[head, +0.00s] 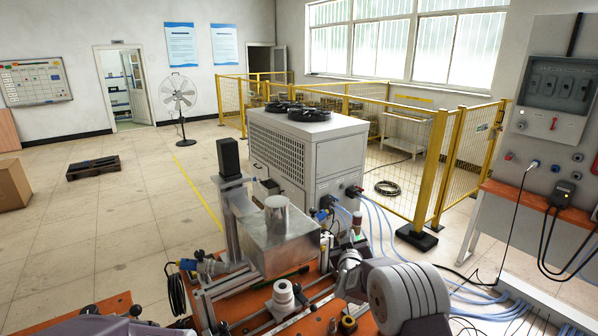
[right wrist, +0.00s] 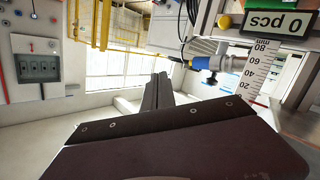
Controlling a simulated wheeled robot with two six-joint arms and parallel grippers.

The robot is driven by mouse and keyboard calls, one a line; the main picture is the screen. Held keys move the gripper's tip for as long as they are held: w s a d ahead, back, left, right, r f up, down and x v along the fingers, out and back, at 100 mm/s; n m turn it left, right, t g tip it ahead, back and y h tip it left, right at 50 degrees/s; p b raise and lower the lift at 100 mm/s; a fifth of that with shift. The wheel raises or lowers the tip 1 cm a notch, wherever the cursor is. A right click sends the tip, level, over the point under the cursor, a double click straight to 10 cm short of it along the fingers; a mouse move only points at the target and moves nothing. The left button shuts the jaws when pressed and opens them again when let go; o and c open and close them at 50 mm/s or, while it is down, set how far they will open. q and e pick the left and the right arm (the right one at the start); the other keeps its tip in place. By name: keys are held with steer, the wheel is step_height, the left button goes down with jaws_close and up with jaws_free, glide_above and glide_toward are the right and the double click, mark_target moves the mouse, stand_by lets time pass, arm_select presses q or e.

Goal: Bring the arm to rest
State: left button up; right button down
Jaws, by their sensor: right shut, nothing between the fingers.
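My right gripper (right wrist: 158,90) shows in the right wrist view with its two dark fingers together and nothing between them. In the head view my right arm (head: 408,296) reaches in at the lower right, beside the orange bench; its fingers are hard to make out there. A dark part of my own body shows at the lower left, and no left gripper can be made out. The induction heater's metal box (head: 280,240) with a short cylinder (head: 277,212) on top stands left of my right arm. In the wrist view a blue connector (right wrist: 208,63) and a ruled scale (right wrist: 260,66) lie right of the fingers.
A large grey chiller unit (head: 318,168) stands behind the bench. Blue hoses (head: 378,222) run from it past the right arm to the floor. A control cabinet (head: 556,90) stands at the right and a yellow fence (head: 425,170) behind. The floor at left is mostly clear.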

steer(key=s+d+r+g+y, duration=0.1)
steer(key=s+r+g+y, duration=0.1)
steer(key=s+r, duration=0.45)
steer(key=s+f+m+g, duration=0.1)
steer(key=s+f+g, duration=0.3)
steer(key=s, duration=0.7)
steer(key=s+f+m+g, duration=0.1)
steer(key=s+f+g, duration=0.3)
steer(key=s+f, duration=0.3)
steer(key=s+f+m+g+y, duration=0.1)
steer(key=s+f+g, duration=0.3)
steer(key=s, duration=1.3)
step_height(320, 180, down, 3)
steer(key=shift+a+r+g, duration=0.2)
steer(key=shift+a+g, duration=0.2)
steer(key=shift+a, duration=0.05)
